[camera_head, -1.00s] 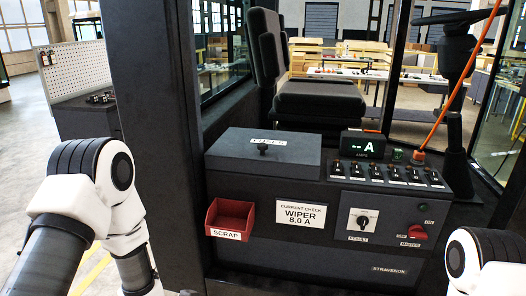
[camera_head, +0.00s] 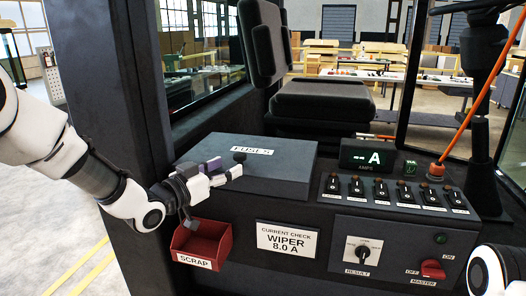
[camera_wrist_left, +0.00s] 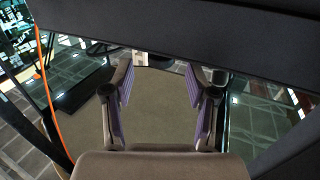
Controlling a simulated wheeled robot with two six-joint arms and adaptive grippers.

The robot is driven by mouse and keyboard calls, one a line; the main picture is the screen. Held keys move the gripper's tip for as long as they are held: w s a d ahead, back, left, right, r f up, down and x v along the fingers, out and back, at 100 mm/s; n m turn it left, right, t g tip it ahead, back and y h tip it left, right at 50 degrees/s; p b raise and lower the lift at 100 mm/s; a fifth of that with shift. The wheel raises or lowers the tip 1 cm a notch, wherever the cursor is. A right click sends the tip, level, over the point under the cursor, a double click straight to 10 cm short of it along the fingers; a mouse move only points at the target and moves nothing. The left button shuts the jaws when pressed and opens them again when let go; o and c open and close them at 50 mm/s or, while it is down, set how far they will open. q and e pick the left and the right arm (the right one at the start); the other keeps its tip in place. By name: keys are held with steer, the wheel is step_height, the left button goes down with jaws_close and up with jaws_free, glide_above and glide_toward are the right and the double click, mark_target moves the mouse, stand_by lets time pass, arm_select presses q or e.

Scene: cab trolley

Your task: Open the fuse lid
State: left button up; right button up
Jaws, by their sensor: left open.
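The fuse lid (camera_head: 285,160) is a dark grey flat cover labelled FUSES, lying closed on the console in the head view. Its small black knob (camera_head: 239,157) stands near the front edge. My left gripper (camera_head: 226,168) is open and empty, with its purple-padded fingers over the front left part of the lid, close to the knob. In this view I cannot tell whether a finger touches the knob. The left wrist view shows the two fingers (camera_wrist_left: 158,85) spread apart with nothing held between them. My right gripper is out of view.
A red SCRAP bin (camera_head: 203,246) sits just below my left gripper. Right of the lid are the ammeter display (camera_head: 367,156), a row of switches (camera_head: 394,192) and the red master switch (camera_head: 432,268). The dark cab pillar (camera_head: 105,110) stands left; a seat (camera_head: 318,102) is behind.

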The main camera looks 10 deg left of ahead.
mark_target(242, 153)
arm_select(q)
steer(key=x, duration=0.2)
steer(key=p+x, duration=0.1)
steer(key=r+p+x, duration=0.1)
steer(key=x, duration=0.1)
steer(key=shift+w+d, duration=0.25)
steer(key=shift+w, duration=0.05)
steer(key=shift+w+d+f, duration=0.15)
steer(key=shift+w, duration=0.2)
steer(key=shift+s+a, duration=0.3)
steer(key=shift+s+r, duration=0.15)
steer(key=shift+r, duration=0.1)
steer(key=shift+c, duration=1.4)
jaws_close()
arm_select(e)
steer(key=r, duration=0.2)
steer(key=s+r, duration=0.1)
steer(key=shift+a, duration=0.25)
